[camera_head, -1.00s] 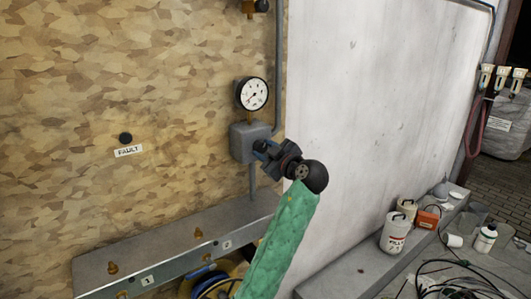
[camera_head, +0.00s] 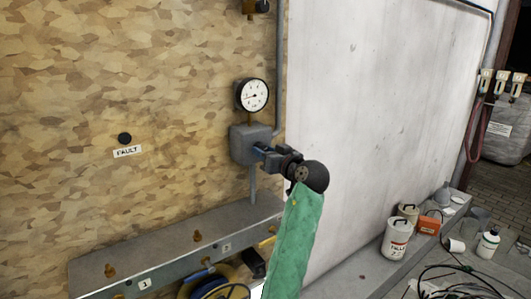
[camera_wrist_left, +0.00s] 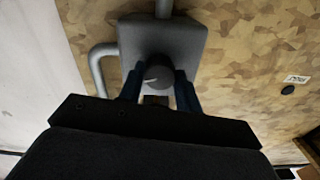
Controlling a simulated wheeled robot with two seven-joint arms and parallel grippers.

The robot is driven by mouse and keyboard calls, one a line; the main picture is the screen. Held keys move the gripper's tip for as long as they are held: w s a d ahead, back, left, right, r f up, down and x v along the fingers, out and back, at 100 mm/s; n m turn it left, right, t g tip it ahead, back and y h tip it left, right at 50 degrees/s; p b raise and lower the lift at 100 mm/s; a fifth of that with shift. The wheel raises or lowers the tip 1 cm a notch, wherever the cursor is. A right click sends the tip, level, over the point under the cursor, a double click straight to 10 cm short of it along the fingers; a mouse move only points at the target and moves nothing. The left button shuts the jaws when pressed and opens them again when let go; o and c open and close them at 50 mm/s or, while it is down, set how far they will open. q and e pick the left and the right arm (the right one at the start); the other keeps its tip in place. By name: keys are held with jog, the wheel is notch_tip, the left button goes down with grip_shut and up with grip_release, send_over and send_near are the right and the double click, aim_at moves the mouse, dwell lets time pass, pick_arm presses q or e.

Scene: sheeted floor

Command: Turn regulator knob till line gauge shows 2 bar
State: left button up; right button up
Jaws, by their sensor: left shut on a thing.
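The line gauge (camera_head: 252,95) is a round white dial on top of the grey regulator box (camera_head: 243,144) on the chipboard wall. Its dark needle points to the left; the numbers are too small to read. The regulator knob (camera_wrist_left: 157,75) shows in the left wrist view as a dark round knob with a pale mark, in front of the box. My left gripper (camera_head: 263,150) is shut on the knob, with one finger on each side of it. In the head view the gripper hides the knob. My right gripper is not in view.
A metal ledge (camera_head: 165,245) with numbered labels and brass fittings runs below the regulator. A black button (camera_head: 125,138) above a FAULT label is at left. White containers (camera_head: 396,238), an orange box (camera_head: 428,222) and cables stand at lower right.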

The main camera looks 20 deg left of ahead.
pick_arm(q)
jog(key=shift+m, duration=0.4)
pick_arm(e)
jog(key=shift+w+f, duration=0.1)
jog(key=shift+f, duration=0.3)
pick_arm(q)
jog(key=o, duration=1)
jog(key=shift+c, duration=0.2)
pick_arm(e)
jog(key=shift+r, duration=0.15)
pick_arm(q)
jog(key=shift+f, duration=0.1)
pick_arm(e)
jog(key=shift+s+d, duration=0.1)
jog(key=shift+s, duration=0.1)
